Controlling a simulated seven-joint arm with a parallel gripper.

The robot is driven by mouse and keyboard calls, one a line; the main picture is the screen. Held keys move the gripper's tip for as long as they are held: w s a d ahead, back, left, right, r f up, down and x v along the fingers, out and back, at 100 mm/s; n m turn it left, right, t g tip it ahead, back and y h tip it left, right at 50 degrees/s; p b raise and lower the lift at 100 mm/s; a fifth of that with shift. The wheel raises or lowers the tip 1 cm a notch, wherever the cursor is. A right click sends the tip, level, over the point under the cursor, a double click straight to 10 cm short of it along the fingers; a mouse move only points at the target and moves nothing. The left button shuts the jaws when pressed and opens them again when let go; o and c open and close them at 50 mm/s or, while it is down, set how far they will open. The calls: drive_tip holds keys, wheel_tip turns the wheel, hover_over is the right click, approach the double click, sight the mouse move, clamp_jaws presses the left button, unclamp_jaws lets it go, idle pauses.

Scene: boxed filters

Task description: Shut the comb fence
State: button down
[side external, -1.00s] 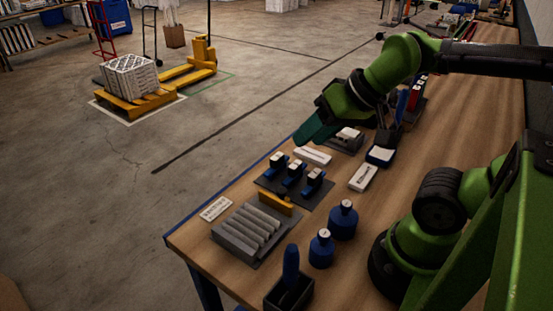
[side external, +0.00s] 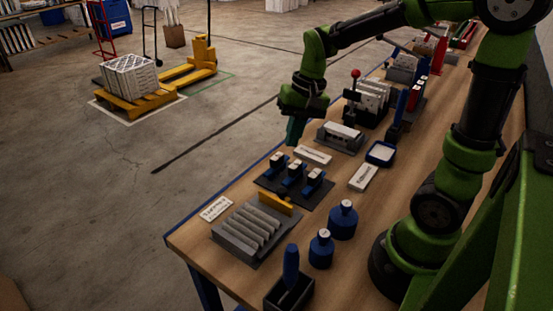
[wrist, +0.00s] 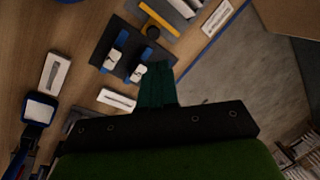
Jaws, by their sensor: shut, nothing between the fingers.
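A grey ridged block (side external: 247,231) sits on a dark plate at the near left corner of the bench. A yellow bar (side external: 276,203), which looks like the comb fence, lies along the ridges' far end. My gripper (side external: 294,132) points down, shut and empty, with teal fingers, beyond the blue clamps and apart from the bar. Its fingers (wrist: 157,83) also show in the wrist view.
Several blue clamps (side external: 294,174) on a dark plate stand between my gripper and the yellow bar. Two blue bottles (side external: 342,221) stand right of the block. White labels, a blue tray (side external: 380,153) and a grey rack (side external: 341,138) lie farther back. The bench's left edge is close.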

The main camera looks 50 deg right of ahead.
sight(283, 183)
drive_tip(key=w+d+f+m+g+y, duration=0.1)
drive_tip(key=w+d+f+m+g, duration=0.2)
drive_tip(key=w+d+f+m, duration=0.15)
drive_tip(key=x, duration=0.6)
drive_tip(key=a+x, duration=0.1)
drive_tip(key=x, duration=0.2)
drive_tip(key=shift+s+a+f, duration=0.1)
drive_tip(key=shift+s+a, duration=0.05)
drive_tip(key=shift+s, duration=0.1)
